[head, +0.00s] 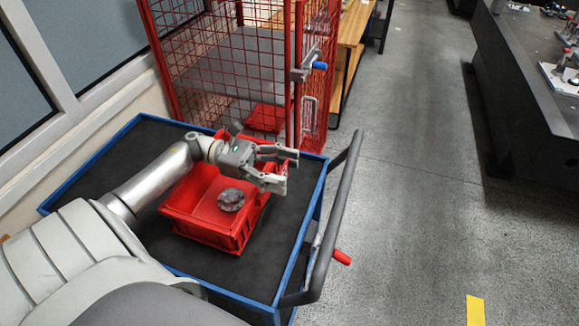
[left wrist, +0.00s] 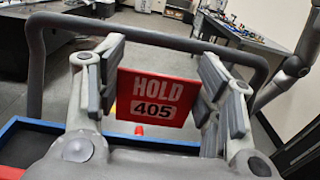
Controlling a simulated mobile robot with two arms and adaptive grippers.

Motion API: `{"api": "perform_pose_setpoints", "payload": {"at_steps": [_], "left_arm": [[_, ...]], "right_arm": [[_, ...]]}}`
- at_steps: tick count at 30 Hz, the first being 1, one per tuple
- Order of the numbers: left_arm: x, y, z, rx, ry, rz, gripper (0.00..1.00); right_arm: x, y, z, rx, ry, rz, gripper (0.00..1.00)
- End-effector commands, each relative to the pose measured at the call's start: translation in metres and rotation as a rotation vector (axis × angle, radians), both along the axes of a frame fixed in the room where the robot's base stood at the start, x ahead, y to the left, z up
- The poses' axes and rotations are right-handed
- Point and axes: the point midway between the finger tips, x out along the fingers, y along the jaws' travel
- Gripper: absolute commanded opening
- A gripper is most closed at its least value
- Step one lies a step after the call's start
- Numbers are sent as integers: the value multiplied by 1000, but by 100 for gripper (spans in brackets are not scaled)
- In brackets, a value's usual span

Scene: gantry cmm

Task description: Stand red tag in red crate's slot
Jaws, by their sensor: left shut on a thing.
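The red tag (left wrist: 153,98), marked HOLD 405, is upright between the fingers of my left gripper in the left wrist view. My left gripper (head: 284,170) is shut on it, above the right part of the cart top in the head view, to the right of the red crate. The red crate (head: 196,234) sits on the cart, partly under my left arm. A grey, lumpy round object (head: 231,199) lies in it. I cannot make out the crate's slot. My right gripper is not in view.
The blue-edged cart (head: 118,170) has a dark top and a grey push handle (head: 334,215). A red mesh cage (head: 235,60) stands behind it, with another red bin (head: 267,117) inside. A dark table (head: 530,85) is at right. The floor between is clear.

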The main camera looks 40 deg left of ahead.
Motion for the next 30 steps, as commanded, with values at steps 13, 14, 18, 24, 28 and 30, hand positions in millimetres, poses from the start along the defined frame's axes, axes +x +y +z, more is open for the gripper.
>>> {"api": "perform_pose_setpoints", "payload": {"at_steps": [13, 14, 18, 24, 28, 30], "left_arm": [[-8, 26, -3, 1, 1, 1, 48], [-9, 28, -3, 1, 1, 1, 48], [-11, 36, -5, 1, 0, 0, 48], [-14, 44, -13, -1, 1, -1, 48], [-14, 44, -20, 0, 0, -1, 48], [-14, 44, -23, 0, 0, 0, 48]], "right_arm": [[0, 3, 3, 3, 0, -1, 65], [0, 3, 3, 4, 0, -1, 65], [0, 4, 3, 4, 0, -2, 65], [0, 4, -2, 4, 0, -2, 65], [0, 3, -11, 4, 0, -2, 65], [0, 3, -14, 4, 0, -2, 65]]}}
